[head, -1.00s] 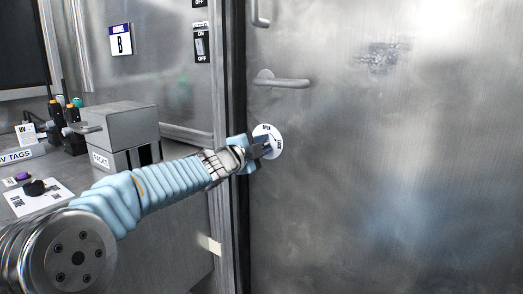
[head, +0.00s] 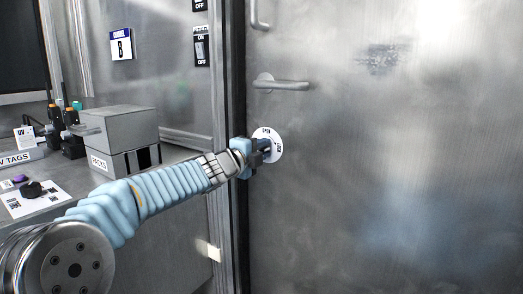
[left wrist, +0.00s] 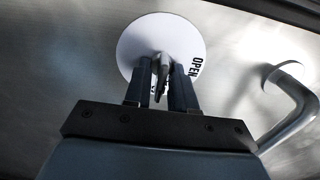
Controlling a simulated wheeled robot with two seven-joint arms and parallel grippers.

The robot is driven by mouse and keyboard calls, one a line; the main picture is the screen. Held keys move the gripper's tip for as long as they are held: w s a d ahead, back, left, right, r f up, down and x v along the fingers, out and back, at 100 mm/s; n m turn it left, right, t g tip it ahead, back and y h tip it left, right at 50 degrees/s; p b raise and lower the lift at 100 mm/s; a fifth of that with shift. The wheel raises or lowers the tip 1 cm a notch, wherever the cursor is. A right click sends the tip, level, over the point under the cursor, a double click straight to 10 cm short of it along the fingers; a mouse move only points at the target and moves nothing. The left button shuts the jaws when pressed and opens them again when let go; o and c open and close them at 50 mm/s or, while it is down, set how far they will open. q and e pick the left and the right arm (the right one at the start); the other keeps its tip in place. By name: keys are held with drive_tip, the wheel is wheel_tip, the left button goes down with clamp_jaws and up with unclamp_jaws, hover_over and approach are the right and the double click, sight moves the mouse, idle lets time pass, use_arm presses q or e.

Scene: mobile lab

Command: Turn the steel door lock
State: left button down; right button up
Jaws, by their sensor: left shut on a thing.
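The steel door (head: 400,180) fills the right of the head view and looks closed. A round white lock plate (head: 275,137) marked OPEN sits on it below the lever handle. In the left wrist view, the plate (left wrist: 140,40) has a thin grey lock knob (left wrist: 161,66) standing out from its middle. My left gripper (head: 265,149) is at the plate, its dark fingers on both sides of the knob. In the left wrist view, the left gripper (left wrist: 161,85) is shut on the knob. The fingers hide part of the plate's lettering. My right gripper is out of view.
The lever handle (head: 283,85) lies just above the lock and also shows at the right of the left wrist view (left wrist: 295,105). A door frame runs along the left edge. A grey box (head: 118,128) stands on the bench to the left.

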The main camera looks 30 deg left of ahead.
use_arm(q)
drive_tip(key=c, duration=1.2)
unclamp_jaws()
drive_tip(key=shift+c, duration=0.2)
drive_tip(key=s+a+p, duration=0.1)
drive_tip(key=s, duration=1.2)
drive_tip(key=shift+s, duration=0.35)
